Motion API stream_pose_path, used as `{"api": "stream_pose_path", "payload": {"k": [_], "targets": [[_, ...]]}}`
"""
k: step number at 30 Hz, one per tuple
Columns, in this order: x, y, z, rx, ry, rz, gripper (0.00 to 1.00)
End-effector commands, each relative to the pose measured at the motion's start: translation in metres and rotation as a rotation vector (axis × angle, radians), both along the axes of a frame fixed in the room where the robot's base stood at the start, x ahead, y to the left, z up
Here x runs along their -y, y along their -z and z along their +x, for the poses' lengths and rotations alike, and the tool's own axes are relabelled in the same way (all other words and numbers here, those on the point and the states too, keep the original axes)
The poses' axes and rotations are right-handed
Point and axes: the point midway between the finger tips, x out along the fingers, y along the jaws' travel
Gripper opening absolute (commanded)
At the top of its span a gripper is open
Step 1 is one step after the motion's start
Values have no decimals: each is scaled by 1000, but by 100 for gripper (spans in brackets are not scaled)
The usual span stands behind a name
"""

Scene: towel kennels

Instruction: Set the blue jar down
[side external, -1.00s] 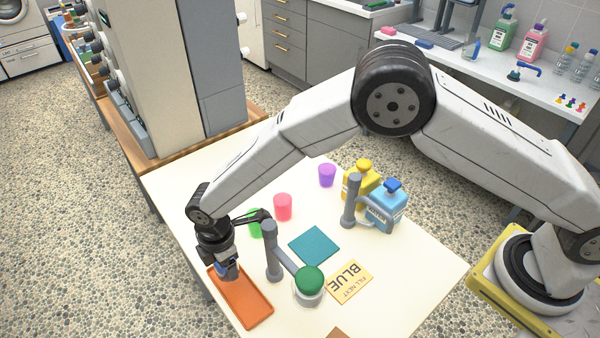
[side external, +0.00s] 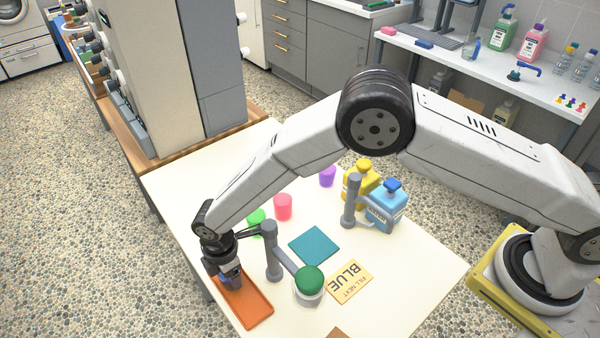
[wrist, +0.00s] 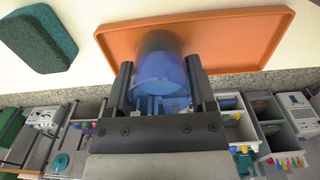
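The blue jar (wrist: 158,65) is translucent and sits between the two fingers of my gripper (side external: 232,280) in the wrist view. The fingers (wrist: 160,90) press in on both of its sides, so the gripper is shut on it. The orange tray (side external: 259,308) lies at the front left of the table, and the jar is over its left part in the side view. The tray also shows behind the jar in the wrist view (wrist: 245,42). In the side view the gripper mostly hides the jar, and I cannot tell whether its base touches the tray.
A grey post (side external: 272,255) with a side arm stands close right of my gripper, by a green-topped white container (side external: 309,283). Green (side external: 256,222), pink (side external: 283,207) and purple (side external: 327,176) cups stand farther back. A teal pad (side external: 314,246) and a "BLUE" card (side external: 350,282) lie flat.

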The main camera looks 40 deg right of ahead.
Motion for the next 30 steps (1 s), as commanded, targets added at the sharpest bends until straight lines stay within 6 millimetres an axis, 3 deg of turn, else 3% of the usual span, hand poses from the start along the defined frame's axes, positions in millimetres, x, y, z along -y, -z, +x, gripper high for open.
{"api": "stream_pose_path", "payload": {"k": [1, 3, 17, 23, 30], "targets": [[0, 0, 0, 0, 0, 0, 84], [0, 0, 0, 0, 0, 0, 100], [0, -7, 1, 2, 0, 1, 100], [0, -26, 0, 1, 0, 1, 100], [-1, -62, 1, 3, 0, 2, 100]]}}
